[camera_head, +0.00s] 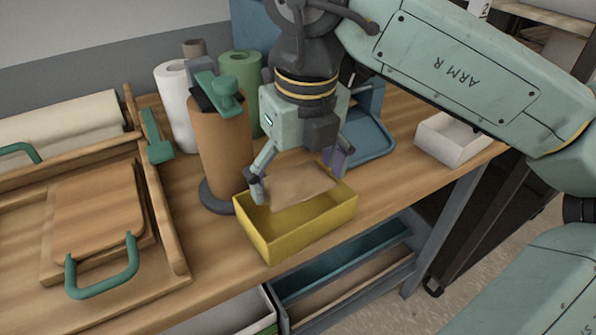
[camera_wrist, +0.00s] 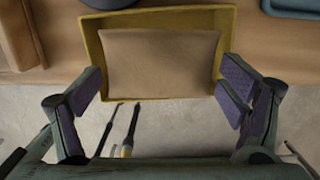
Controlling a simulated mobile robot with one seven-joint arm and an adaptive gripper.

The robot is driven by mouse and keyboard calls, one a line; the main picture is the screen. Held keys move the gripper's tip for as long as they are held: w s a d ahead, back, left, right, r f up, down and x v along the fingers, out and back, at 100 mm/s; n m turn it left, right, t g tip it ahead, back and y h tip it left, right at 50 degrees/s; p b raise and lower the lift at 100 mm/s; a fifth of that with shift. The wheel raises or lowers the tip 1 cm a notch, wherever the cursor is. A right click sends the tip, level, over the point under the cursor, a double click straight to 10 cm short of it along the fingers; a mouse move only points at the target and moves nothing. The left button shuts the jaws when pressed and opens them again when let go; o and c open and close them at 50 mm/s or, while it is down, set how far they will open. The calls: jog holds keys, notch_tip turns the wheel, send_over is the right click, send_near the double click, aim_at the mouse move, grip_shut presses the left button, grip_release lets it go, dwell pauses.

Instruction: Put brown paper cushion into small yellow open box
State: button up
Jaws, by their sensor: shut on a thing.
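The brown paper cushion (camera_head: 298,187) is a flat, tan pad between the fingers of my gripper (camera_head: 297,176), which is shut on it. The small yellow open box (camera_head: 305,232) stands at the table's front edge, directly below the gripper. The cushion is over the box opening, tilted in the head view, and hides part of the box's back and inside. In the wrist view the cushion (camera_wrist: 160,62) shows framed by the box's yellow rim (camera_wrist: 92,50), with the gripper fingers (camera_wrist: 158,92) widely spread at its sides. I cannot tell whether the cushion touches the box floor.
A brown paper roll on a dispenser (camera_head: 224,150) stands close left of the box. White (camera_head: 175,105) and green rolls (camera_head: 242,80) are behind. A blue tray (camera_head: 368,140) lies behind right, and a white open box (camera_head: 450,140) stands farther right. Wooden boards (camera_head: 98,210) lie at left.

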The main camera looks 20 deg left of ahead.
jog(key=shift+f, duration=0.35)
jog(key=o, duration=0.6)
jog(key=shift+r, duration=0.1)
notch_tip(320, 180, up, 13)
jog(key=p, duration=0.8)
dwell(0.3)
dwell(0.4)
